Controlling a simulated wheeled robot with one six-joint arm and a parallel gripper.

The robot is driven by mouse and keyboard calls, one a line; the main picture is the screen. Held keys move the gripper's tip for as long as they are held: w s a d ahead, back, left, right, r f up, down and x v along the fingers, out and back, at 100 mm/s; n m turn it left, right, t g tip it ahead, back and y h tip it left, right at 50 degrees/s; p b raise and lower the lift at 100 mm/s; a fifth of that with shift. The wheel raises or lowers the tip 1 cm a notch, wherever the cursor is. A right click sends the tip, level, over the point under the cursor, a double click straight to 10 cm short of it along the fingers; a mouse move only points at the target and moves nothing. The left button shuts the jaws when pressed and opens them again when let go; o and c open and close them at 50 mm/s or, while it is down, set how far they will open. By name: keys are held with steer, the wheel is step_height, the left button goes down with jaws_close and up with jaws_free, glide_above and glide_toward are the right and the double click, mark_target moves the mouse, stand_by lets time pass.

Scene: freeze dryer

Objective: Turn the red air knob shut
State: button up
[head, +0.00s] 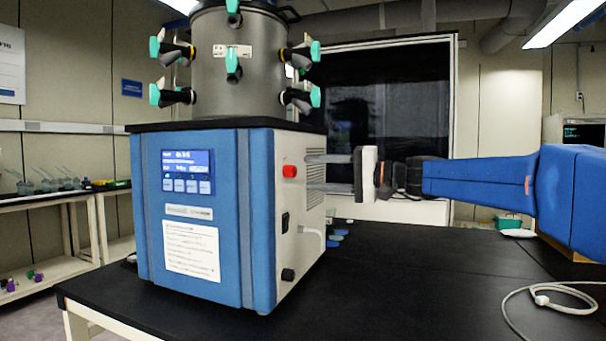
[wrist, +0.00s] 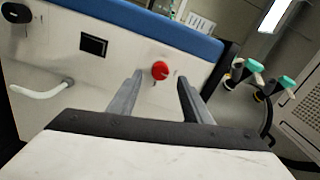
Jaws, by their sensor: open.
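The red air knob (head: 289,171) sits on the white right side panel of the blue freeze dryer (head: 195,290), near its upper front. In the wrist view the red knob (wrist: 160,70) shows ahead, between the two grey fingers. My gripper (head: 308,173) comes in from the right, its fingers pointing left at the side panel. In the wrist view my gripper (wrist: 156,80) is open and empty, one finger to each side of the knob's line. The fingertips look close to the panel; whether they touch the knob I cannot tell.
A black switch (wrist: 93,45) and a white hose (wrist: 42,90) are on the same side panel. A steel drum (head: 235,90) with several teal-tipped valves stands on top. The black bench (head: 420,280) is mostly clear, with a white cable (head: 550,300) at right.

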steer(key=v, duration=1.2)
